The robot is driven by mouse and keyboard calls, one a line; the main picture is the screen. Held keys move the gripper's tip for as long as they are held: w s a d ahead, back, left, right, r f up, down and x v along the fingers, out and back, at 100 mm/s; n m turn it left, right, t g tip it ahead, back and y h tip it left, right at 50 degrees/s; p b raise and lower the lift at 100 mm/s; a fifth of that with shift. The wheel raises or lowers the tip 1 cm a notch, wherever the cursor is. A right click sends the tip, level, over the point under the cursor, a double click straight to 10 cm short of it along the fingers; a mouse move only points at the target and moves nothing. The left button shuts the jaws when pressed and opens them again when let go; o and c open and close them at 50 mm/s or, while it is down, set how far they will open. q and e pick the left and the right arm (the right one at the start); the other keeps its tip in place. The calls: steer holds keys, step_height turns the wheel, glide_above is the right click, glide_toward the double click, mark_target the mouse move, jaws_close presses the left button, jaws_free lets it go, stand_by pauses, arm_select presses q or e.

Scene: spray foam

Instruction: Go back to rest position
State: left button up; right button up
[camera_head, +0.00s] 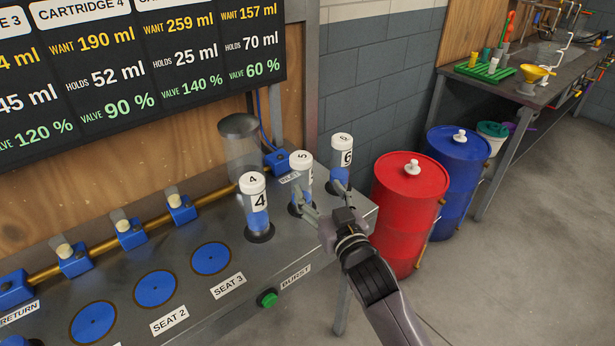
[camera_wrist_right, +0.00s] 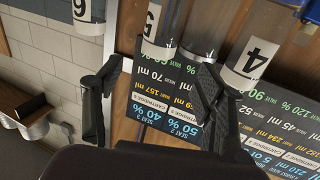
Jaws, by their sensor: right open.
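Three white-capped cartridges with blue contents stand upright at the right end of the grey bench: cartridge 4 (camera_head: 258,208), cartridge 5 (camera_head: 302,165) and cartridge 6 (camera_head: 341,158). My right gripper (camera_head: 318,208) is open and empty at cartridge 5, and its finger partly hides that cartridge's lower part. In the right wrist view the open fingers (camera_wrist_right: 158,75) are wide apart. Cartridge 5 (camera_wrist_right: 155,25) shows beyond the gap, with cartridge 4 (camera_wrist_right: 248,62) to the right and cartridge 6 (camera_wrist_right: 88,12) at the top left. I cannot tell whether a finger touches cartridge 5. My left gripper is not in view.
The bench (camera_head: 195,310) has empty blue seats and a green burst button (camera_head: 267,298). A brass pipe (camera_head: 155,227) with blue valves runs behind. A clear cylinder (camera_head: 240,150) stands at the back. Red (camera_head: 408,215) and blue (camera_head: 462,170) drums stand right; the floor front right is clear.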

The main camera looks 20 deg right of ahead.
steer(key=s+f+g, duration=0.7)
steer(key=s+f, duration=0.6)
steer(key=f, duration=0.1)
steer(key=s+f+n+g, duration=0.1)
steer(key=s+f+g, duration=0.25)
steer(key=s, duration=0.55)
steer(key=s+f+n+g, duration=0.1)
steer(key=s+f+g, duration=0.25)
steer(key=s, duration=0.45)
step_height(320, 180, down, 26)
steer(key=s+g, duration=0.2)
steer(key=s+d+f+g, duration=0.1)
steer(key=s+d+f, duration=0.2)
steer(key=s+f, duration=1.2)
steer(key=shift+s+f+h, duration=0.3)
steer(key=shift+s+f, duration=0.05)
steer(key=shift+s, duration=0.4)
